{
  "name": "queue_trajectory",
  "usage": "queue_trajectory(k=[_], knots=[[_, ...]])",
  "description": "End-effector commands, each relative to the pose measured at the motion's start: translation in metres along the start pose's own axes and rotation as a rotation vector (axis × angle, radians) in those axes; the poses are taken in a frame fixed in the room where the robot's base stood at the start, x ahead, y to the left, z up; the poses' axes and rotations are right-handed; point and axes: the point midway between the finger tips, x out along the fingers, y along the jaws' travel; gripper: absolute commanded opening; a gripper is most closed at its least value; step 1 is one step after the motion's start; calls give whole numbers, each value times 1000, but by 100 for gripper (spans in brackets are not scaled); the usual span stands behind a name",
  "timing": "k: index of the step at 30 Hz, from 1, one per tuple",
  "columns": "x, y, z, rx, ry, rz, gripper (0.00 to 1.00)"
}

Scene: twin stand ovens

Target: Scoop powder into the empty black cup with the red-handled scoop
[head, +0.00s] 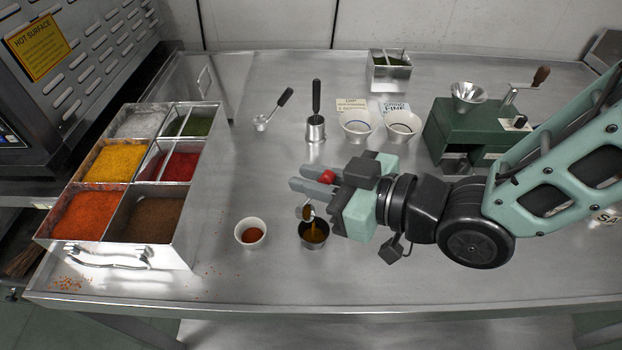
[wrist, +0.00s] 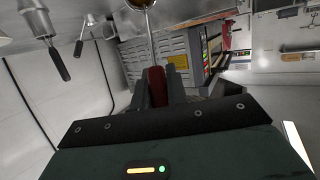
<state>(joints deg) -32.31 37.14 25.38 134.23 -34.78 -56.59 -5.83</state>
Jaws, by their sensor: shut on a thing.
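My gripper (head: 310,179) is shut on the red handle (head: 327,177) of the scoop. The handle also shows between the fingers in the wrist view (wrist: 156,86). The scoop's bowl (head: 307,212) hangs steeply tilted just above the black cup (head: 303,241), near its far-left rim. In the wrist view the bowl (wrist: 140,3) is cut off by the top edge. A metal bin holds yellow powder (head: 116,160) among other colours.
A white cup (head: 242,228) with red-brown powder stands left of the black cup. The divided bin (head: 180,256) fills the left side. Behind are a measuring spoon (head: 262,122), a black-handled metal tool (head: 315,127), two white bowls (head: 358,132) and a green grinder (head: 470,130). The front right table is clear.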

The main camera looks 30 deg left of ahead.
Motion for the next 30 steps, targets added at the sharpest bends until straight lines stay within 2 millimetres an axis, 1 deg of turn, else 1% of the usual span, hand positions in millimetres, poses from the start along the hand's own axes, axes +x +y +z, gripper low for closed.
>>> queue_trajectory(k=[30], knots=[[-11, 0, 4, 0, 114, -1, 0]])
